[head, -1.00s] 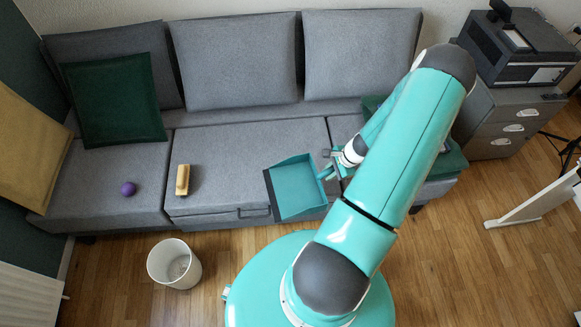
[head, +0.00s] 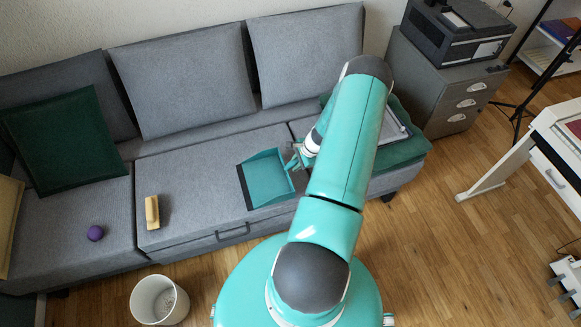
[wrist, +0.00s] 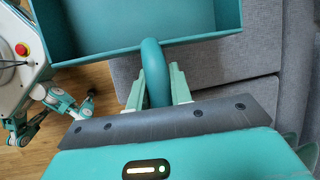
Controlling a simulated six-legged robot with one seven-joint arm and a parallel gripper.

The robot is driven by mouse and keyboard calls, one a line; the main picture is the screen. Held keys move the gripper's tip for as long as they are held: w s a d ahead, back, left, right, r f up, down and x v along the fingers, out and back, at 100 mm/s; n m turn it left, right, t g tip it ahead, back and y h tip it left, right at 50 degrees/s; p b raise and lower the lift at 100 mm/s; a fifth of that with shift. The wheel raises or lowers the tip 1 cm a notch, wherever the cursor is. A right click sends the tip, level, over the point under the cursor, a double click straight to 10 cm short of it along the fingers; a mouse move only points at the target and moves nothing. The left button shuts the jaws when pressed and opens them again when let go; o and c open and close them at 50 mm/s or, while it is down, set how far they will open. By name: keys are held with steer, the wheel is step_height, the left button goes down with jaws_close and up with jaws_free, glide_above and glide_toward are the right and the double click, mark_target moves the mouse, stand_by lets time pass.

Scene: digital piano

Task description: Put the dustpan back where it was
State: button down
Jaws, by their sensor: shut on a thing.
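The teal dustpan (head: 267,179) with a dark front lip is held out over the front of the grey sofa, right of its middle. In the wrist view its pan (wrist: 200,18) fills the top and its handle (wrist: 154,75) runs down between my fingers. My gripper (head: 296,160) is shut on the handle; in the wrist view the fingers (wrist: 157,88) stand on both sides of it. Whether the pan touches the seat cannot be told from these views.
The grey sofa (head: 195,150) bears a yellow block-like brush (head: 152,212), a purple ball (head: 95,233) and a green cushion (head: 66,138). A white bin (head: 159,301) stands on the floor. A drawer cabinet (head: 455,95) with a printer is at the right, and a white piano (head: 540,150) beyond open floor.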

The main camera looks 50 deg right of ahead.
mark_target(279, 171)
steer(key=w+f, duration=0.1)
steer(key=w+d+f, duration=0.1)
steer(key=f, duration=0.1)
steer(key=w+f, duration=0.1)
steer(key=shift+d+f, duration=0.2)
steer(key=shift+d, duration=0.1)
steer(key=shift+w+d+f, duration=0.15)
steer(key=shift+f, duration=1.55)
steer(key=c, duration=1.3)
jaws_free()
steer(key=shift+f, duration=0.1)
steer(key=shift+o, duration=0.2)
